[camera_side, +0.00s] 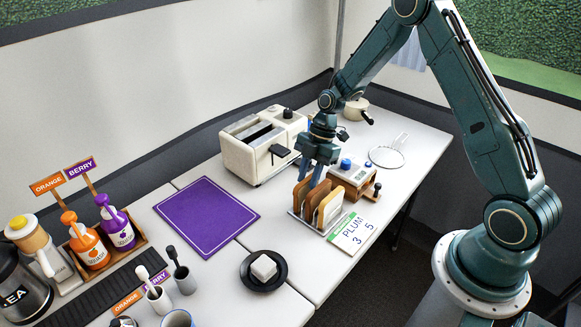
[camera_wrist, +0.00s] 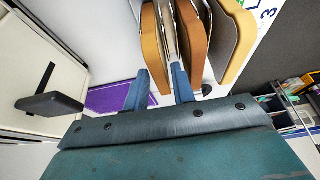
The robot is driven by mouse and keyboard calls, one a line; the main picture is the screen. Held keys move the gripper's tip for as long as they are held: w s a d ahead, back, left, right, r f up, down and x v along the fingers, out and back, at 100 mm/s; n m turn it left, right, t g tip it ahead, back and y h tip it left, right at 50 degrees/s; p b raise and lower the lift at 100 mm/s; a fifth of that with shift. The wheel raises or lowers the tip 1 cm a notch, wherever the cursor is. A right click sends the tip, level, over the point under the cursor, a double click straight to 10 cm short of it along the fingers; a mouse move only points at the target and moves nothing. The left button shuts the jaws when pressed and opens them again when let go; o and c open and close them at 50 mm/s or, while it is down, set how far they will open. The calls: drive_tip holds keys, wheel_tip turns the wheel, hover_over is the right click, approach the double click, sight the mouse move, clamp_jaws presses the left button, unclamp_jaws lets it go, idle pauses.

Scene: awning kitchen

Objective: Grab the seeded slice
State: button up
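A rack (camera_side: 296,214) holds three upright bread slices. In the wrist view they are a golden-tan slice (camera_wrist: 150,45), a browner slice (camera_wrist: 193,42) and a grey-faced slice with a tan crust (camera_wrist: 235,45). I cannot make out for sure which is seeded. The near slice (camera_side: 330,208) faces the side camera. My gripper (camera_side: 318,172) points down just above the rack's far end. In the wrist view my gripper (camera_wrist: 162,72) is open, its two blue fingers apart, seemingly on either side of the golden-tan slice's line. Contact cannot be told.
A cream toaster (camera_side: 262,145) stands left of my gripper. A small wooden-sided box (camera_side: 352,178) with blue knobs is close on the right. A PLUM card (camera_side: 352,232) lies in front. A purple mat (camera_side: 207,215) and a black plate with a white block (camera_side: 264,268) lie left.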

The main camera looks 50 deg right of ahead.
sight(306, 192)
drive_tip(key=shift+x, duration=1.1)
drive_tip(key=shift+c, duration=0.3)
drive_tip(key=c, duration=0.5)
